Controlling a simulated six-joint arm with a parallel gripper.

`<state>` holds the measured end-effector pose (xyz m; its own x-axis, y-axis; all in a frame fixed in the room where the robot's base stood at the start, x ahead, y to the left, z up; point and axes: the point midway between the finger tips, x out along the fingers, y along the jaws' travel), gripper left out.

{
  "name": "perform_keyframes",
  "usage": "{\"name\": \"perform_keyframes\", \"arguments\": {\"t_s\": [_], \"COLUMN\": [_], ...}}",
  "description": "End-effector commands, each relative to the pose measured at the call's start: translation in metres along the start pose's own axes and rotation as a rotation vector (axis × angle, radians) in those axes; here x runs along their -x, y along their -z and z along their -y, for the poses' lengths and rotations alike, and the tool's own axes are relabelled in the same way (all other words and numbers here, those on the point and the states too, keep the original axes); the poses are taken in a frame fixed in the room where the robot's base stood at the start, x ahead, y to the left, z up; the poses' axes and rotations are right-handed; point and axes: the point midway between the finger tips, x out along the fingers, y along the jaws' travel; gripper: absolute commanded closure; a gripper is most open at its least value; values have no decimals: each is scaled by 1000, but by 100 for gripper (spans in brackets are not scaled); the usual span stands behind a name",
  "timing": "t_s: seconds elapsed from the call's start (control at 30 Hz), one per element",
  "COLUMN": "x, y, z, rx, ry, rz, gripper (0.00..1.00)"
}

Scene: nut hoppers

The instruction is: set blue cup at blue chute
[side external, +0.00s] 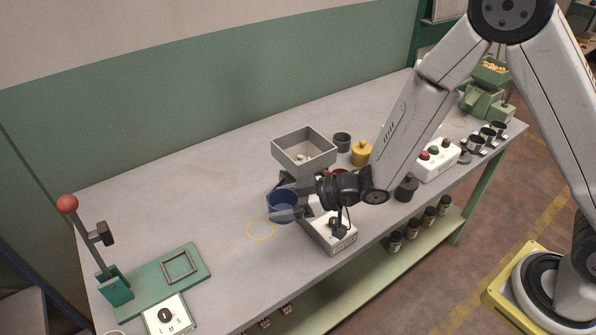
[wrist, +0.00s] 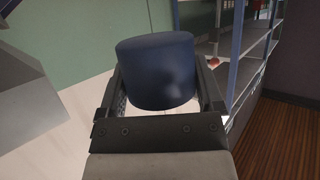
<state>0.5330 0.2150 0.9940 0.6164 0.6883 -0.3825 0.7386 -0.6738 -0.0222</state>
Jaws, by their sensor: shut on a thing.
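The cup looks roughly upright in the side view. Its height over the bench is hard to judge. A thin yellow ring (side external: 261,229) is marked on the bench just left of and below the cup. I cannot make out a blue chute; the gripper and cup cover the area under the hopper.
A labelled grey box (side external: 334,236) stands below the hopper. A dark cup (side external: 342,142) and a yellow weight (side external: 361,153) stand behind. A green lever press (side external: 115,285) is at the left. The bench (side external: 200,190) is clear between press and hopper.

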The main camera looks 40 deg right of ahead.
Motion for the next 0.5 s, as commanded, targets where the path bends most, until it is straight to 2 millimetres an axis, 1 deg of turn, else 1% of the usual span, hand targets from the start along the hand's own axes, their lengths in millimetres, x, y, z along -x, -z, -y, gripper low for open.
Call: {"name": "perform_keyframes", "arguments": {"t_s": [0.03, 0.2, 0.5], "x": [6, 24, 46], "y": [5, 15, 24], "z": [-7, -22, -37], "rx": [6, 24, 45], "ry": [7, 50, 104], "rz": [-3, 0, 2], "gripper": [70, 70, 70]}}
